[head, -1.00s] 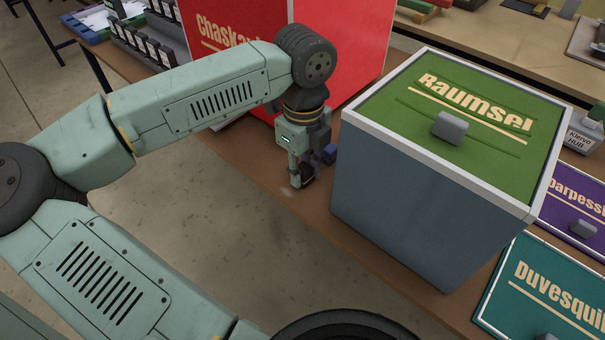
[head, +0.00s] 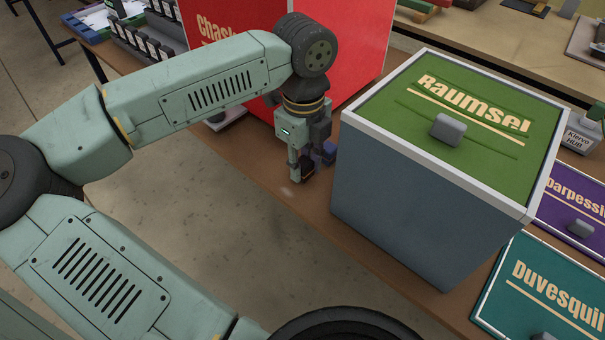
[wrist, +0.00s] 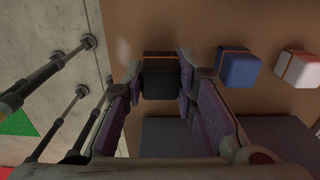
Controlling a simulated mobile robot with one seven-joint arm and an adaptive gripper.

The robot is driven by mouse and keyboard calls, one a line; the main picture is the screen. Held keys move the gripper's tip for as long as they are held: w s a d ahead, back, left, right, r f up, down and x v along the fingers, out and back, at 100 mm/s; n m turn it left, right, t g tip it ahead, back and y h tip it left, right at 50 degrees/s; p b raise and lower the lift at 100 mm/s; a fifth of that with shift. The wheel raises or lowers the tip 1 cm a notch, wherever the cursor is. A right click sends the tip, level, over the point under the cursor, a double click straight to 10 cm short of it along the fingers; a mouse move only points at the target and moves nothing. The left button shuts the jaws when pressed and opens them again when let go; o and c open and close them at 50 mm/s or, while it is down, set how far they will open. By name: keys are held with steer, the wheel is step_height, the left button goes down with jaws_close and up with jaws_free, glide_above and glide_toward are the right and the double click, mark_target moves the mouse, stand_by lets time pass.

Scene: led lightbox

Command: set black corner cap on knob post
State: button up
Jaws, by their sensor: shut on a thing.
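The black corner cap (wrist: 160,78) is a dark block between the two fingertips of my gripper (wrist: 160,72) in the wrist view. My gripper is shut on it, low at the brown table's edge. In the head view my gripper (head: 302,172) is left of the large green-topped box (head: 385,200); the cap shows there only as a small dark patch. A grey rounded knob (head: 450,128) stands on the green lid marked Raumsel, above and to the right of my gripper. I cannot tell whether it is the task's knob post.
A blue block (wrist: 237,67) and a white and red block (wrist: 298,68) lie right of the cap in the wrist view. A red box (head: 350,40) stands behind my gripper. Purple (head: 570,215) and teal (head: 540,290) panels with knobs are at right.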

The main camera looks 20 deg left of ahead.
mark_target(303, 162)
jaws_close()
steer(key=shift+r, duration=0.1)
steer(key=shift+r+p, duration=0.8)
steer(key=shift+r, duration=1.1)
